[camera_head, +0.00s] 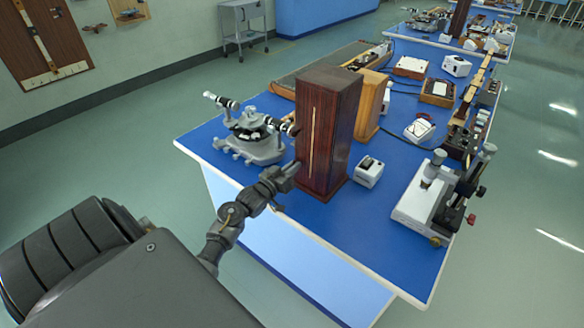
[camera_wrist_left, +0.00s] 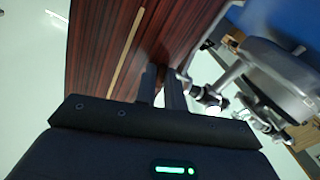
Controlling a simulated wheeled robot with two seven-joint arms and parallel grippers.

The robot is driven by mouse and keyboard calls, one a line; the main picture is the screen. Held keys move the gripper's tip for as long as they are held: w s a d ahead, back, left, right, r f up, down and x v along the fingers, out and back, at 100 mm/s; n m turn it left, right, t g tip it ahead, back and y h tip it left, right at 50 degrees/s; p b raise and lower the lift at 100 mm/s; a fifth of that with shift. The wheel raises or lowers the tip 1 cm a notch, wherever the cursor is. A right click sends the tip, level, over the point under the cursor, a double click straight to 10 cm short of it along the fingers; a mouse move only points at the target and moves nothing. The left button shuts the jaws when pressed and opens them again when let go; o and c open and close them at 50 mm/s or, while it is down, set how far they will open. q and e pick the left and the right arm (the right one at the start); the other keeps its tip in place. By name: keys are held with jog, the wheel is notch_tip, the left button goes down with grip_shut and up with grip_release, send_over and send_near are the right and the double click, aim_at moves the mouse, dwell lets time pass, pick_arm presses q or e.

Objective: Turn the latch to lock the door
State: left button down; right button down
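A tall dark reddish wooden cabinet (camera_head: 327,125) stands upright near the front edge of the blue bench, with a thin pale vertical strip on its face. The cabinet also fills the upper middle of the left wrist view (camera_wrist_left: 105,60). My left gripper (camera_head: 291,170) is at the cabinet's lower left side, its tips close to or touching the wood. In the left wrist view its two fingers (camera_wrist_left: 162,82) point at the cabinet with a narrow gap between them. I cannot tell if they hold anything. No latch can be made out. My right gripper is not in view.
A grey spectrometer (camera_head: 253,135) stands on the bench just left of the cabinet, close to my left gripper. A small white device (camera_head: 369,171) stands to its right. A white and black instrument (camera_head: 430,205) is near the right edge. The bench front is clear.

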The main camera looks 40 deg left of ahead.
pick_arm(q)
jog(key=shift+m, duration=1.7)
jog(key=c, duration=1.5)
grip_release()
jog(key=s+b, duration=0.2)
jog(key=s, duration=0.9)
jog(key=shift+d, duration=0.1)
jog(key=shift+w, duration=0.1)
